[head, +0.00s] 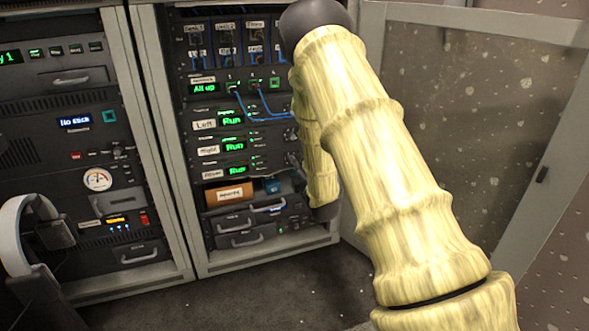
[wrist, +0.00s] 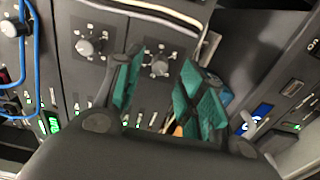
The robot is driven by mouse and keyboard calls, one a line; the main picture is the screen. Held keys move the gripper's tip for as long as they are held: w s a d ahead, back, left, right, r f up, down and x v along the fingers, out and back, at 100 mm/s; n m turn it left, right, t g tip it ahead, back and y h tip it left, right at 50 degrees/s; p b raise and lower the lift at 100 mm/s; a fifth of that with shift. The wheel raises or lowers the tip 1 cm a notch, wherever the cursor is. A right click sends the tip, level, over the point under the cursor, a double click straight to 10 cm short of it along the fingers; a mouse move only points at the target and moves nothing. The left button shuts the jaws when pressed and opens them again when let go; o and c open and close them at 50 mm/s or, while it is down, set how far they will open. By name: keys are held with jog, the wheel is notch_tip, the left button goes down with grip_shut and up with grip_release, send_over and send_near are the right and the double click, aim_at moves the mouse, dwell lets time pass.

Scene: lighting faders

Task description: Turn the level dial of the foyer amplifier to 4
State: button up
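The foyer amplifier (head: 210,175) is the lowest of three stacked units with green "Run" displays in the head view. Its dial is hidden there behind my arm. In the wrist view, which is turned sideways, the dial nearest the open shelf (wrist: 160,67) appears to be the foyer level dial, a grey knob on a dark panel with a printed scale. Its setting is too small to read. My gripper (wrist: 161,62) is open, with green-padded fingers appearing on either side of this dial. I cannot tell whether they touch it. The head view hides the gripper.
A neighbouring amplifier dial (wrist: 85,47) sits left of the fingers in the wrist view. Blue cables (wrist: 36,45) hang further left. An open rack door (head: 460,110) stands at right.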

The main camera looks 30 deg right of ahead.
jog(key=shift+b+x, duration=0.3)
jog(key=shift+x, duration=0.85)
jog(key=shift+c, duration=0.2)
grip_shut()
